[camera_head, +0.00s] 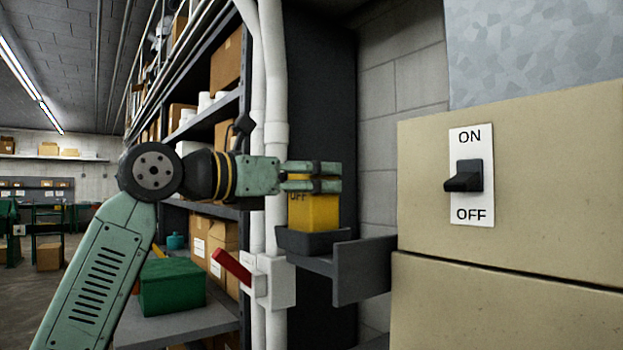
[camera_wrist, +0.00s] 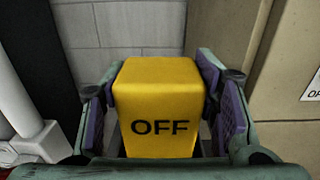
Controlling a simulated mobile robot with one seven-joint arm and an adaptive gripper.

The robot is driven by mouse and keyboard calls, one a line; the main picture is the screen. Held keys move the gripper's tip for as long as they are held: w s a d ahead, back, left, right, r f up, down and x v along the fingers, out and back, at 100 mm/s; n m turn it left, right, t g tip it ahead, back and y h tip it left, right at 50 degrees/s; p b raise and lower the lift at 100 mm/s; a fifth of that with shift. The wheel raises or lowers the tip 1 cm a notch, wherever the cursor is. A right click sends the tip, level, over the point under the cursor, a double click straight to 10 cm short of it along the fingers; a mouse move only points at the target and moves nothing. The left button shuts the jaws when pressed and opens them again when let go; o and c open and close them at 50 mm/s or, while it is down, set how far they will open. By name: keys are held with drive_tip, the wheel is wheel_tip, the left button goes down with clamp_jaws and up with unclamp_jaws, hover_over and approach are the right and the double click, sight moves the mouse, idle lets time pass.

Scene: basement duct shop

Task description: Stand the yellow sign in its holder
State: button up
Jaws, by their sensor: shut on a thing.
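The yellow sign (camera_head: 314,213) is a block marked OFF, upright, with my gripper (camera_head: 325,178) closed around its upper part. In the wrist view the yellow sign (camera_wrist: 160,100) sits between the two finger pads of my gripper (camera_wrist: 165,115), its OFF face toward the camera. A dark tray-like holder (camera_head: 312,241) on a grey bracket is right below the sign. The sign's lower edge meets or is hidden behind the holder's front rim; I cannot tell whether it rests on the bottom.
A beige cabinet (camera_head: 520,190) with an ON/OFF switch (camera_head: 468,176) stands to the right. White pipes (camera_head: 274,90) and a red lever (camera_head: 232,267) are left of the holder. A green box (camera_head: 171,286) lies on a grey surface. Shelves with cartons stand behind my arm.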

drive_tip(key=shift+f, duration=0.2)
drive_tip(key=shift+f, duration=0.2)
drive_tip(key=o, duration=1.2)
drive_tip(key=shift+r, duration=0.1)
drive_tip(key=shift+r, duration=0.2)
drive_tip(key=shift+s+a+f, duration=0.15)
drive_tip(key=shift+s+a, duration=0.1)
drive_tip(key=shift+a, duration=0.05)
drive_tip(key=b+v, duration=0.2)
drive_tip(key=v, duration=0.9)
drive_tip(key=shift+s+a, duration=0.1)
drive_tip(key=shift+s, duration=0.05)
